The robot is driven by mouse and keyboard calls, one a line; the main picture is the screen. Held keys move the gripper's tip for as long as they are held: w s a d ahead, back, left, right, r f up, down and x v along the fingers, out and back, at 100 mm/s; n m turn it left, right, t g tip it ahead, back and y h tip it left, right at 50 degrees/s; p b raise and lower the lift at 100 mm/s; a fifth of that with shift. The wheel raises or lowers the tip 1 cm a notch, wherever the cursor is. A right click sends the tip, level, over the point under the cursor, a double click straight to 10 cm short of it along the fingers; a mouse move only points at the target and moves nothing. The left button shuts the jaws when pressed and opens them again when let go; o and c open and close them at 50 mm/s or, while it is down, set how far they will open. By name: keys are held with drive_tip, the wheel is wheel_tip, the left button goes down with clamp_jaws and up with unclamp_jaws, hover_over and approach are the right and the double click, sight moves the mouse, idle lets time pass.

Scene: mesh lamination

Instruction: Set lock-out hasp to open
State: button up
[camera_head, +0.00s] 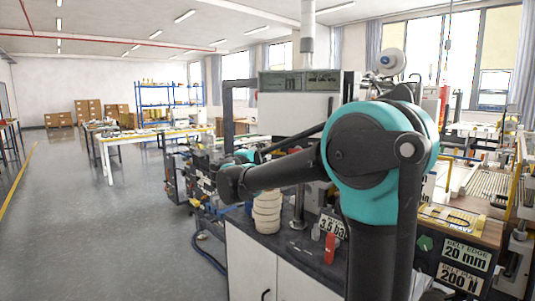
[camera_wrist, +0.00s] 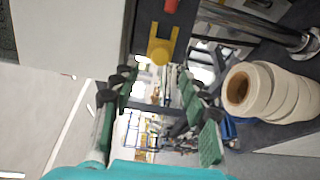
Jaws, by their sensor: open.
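A yellow bracket-like piece (camera_wrist: 161,46), which looks like the lock-out hasp, is on a dark panel (camera_wrist: 146,14) in the wrist view, with a red-orange knob (camera_wrist: 171,5) just above it. Whether it is open or closed I cannot tell. My gripper (camera_wrist: 155,85) is open, its green-padded fingers apart on the left and right. The yellow piece shows beyond the fingertips, above the gap, apparently untouched. Nothing is between the fingers. In the head view the hasp is not made out, and my arm hides much of the machine there.
A stack of cream rolls (camera_head: 267,212) stands on the dark counter (camera_head: 300,262); it also shows right of my gripper in the wrist view (camera_wrist: 283,92). A red object (camera_head: 330,247) and a "3.5 bar" sign (camera_head: 333,226) are there too. Open floor (camera_head: 110,240) lies left.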

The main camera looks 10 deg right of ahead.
drive_tip(key=v, duration=0.4)
drive_tip(key=s+d+f+m+g+y, duration=0.1)
drive_tip(key=s+d+f+m+g, duration=0.15)
drive_tip(key=s+d+f, duration=0.35)
drive_tip(key=s+d+f+m+g, duration=0.25)
drive_tip(key=d+f, duration=0.25)
drive_tip(key=f, duration=0.4)
drive_tip(key=s+d+f+m+g+y, duration=0.1)
drive_tip(key=s+d+f+g, duration=0.2)
drive_tip(key=s+d+f, duration=0.3)
drive_tip(key=s+a+f+m+g+y, duration=0.3)
drive_tip(key=s+f+m+y, duration=0.2)
drive_tip(key=s+f, duration=1.3)
drive_tip(key=shift+s+a+f+m+y, duration=0.3)
drive_tip(key=shift+s+a+m+y, duration=0.1)
drive_tip(key=shift+y, duration=0.7)
drive_tip(key=shift+d, duration=0.1)
drive_tip(key=shift+c, duration=0.6)
